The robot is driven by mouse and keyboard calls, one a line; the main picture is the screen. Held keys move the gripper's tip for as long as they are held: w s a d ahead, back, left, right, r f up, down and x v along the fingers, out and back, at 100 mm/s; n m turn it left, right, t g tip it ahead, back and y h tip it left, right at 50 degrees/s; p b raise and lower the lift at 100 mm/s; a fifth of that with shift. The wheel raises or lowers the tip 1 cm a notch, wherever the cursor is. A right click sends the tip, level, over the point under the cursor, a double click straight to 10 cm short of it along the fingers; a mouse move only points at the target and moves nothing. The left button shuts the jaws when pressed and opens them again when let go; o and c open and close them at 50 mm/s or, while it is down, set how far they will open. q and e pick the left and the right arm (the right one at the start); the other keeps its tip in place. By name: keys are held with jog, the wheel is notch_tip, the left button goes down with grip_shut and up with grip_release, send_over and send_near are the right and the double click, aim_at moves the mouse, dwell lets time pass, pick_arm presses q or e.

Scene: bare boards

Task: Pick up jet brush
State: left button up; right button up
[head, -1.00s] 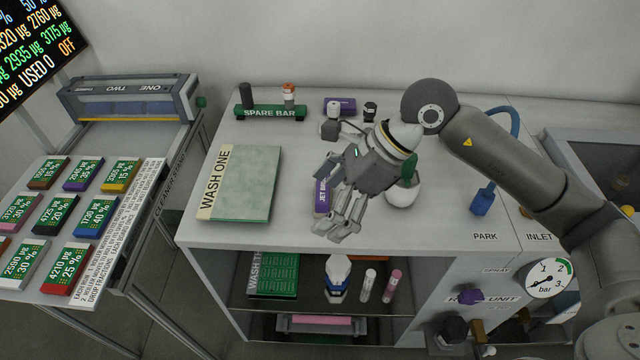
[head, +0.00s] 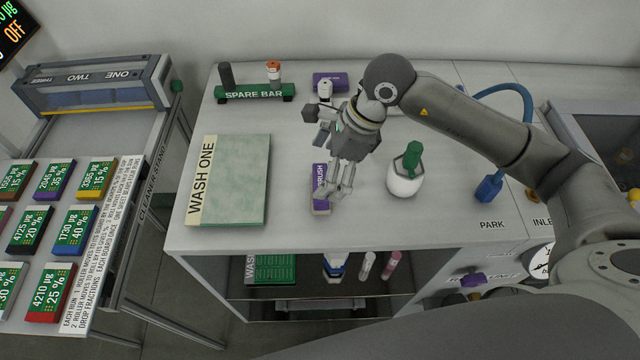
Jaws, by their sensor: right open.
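A purple bar (head: 320,203) lies on the white bench top, lettered along its side; the letters "RUSH" show and the rest is hidden behind my right gripper. My right gripper (head: 338,192) comes in from the right and points down toward the front of the bench. Its fingers are open and hang over the right side of the purple bar. I cannot tell whether they touch it. My left gripper is out of view.
A green WASH ONE board (head: 238,180) lies left of the bar. A white pot with a green top (head: 405,178) stands to the right. The SPARE BAR rack (head: 255,94) and another purple block (head: 330,82) sit behind. A blue fitting (head: 489,188) is near PARK.

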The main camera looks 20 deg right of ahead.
aim_at(320, 181)
jog(key=p+x, duration=0.1)
jog(key=x, duration=0.2)
jog(key=shift+s+d+f+p, duration=0.15)
jog(key=shift+f+p, duration=0.2)
jog(key=shift+f, duration=0.3)
jog(key=shift+a+f, duration=0.2)
jog(key=shift+f, duration=0.05)
jog(key=shift+r, duration=0.1)
jog(key=c, duration=0.8)
jog(key=shift+r+b, duration=0.55)
jog(key=s+r+b, duration=0.1)
jog(key=r, duration=0.1)
jog(key=s+r+b, duration=0.1)
jog(key=r, duration=0.1)
jog(key=s+r, duration=0.2)
jog(key=r, duration=0.1)
jog(key=shift+s+b, duration=0.1)
jog(key=shift+b, duration=0.3)
jog(key=s+r+b, duration=0.1)
jog(key=s+b, duration=0.1)
jog(key=s, duration=0.1)
jog(key=s+r+b, duration=0.2)
jog(key=s, duration=0.1)
jog(key=s+r+b, duration=0.2)
jog(key=s, duration=0.1)
jog(key=shift+s+a, duration=0.1)
jog(key=shift+s, duration=0.25)
